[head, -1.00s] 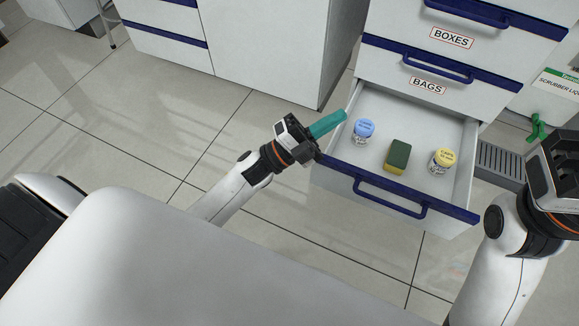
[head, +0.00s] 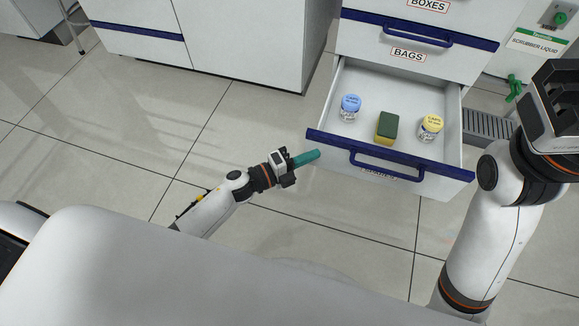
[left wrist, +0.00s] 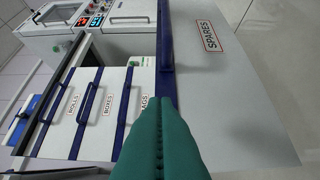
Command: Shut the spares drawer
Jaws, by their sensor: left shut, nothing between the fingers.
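The spares drawer (head: 389,165) is pulled well out of the cabinet, and its inside is in full view from above. Its white front with the SPARES label (left wrist: 208,37) and blue edge shows in the left wrist view. Its blue handle (head: 386,172) faces me. My left gripper (head: 314,155) has teal fingers, shut and empty, close to the left end of the drawer front. In the left wrist view the fingers (left wrist: 159,115) overlap the drawer front; I cannot tell whether they touch. My right arm is at the right, and its fingertips do not show.
Inside the drawer are a blue-capped jar (head: 350,107), a green and yellow sponge (head: 386,128) and a yellow-capped jar (head: 431,128). The BAGS drawer (head: 408,54) above is shut. A floor grate (head: 487,125) lies to the right. The tiled floor left of the drawer is clear.

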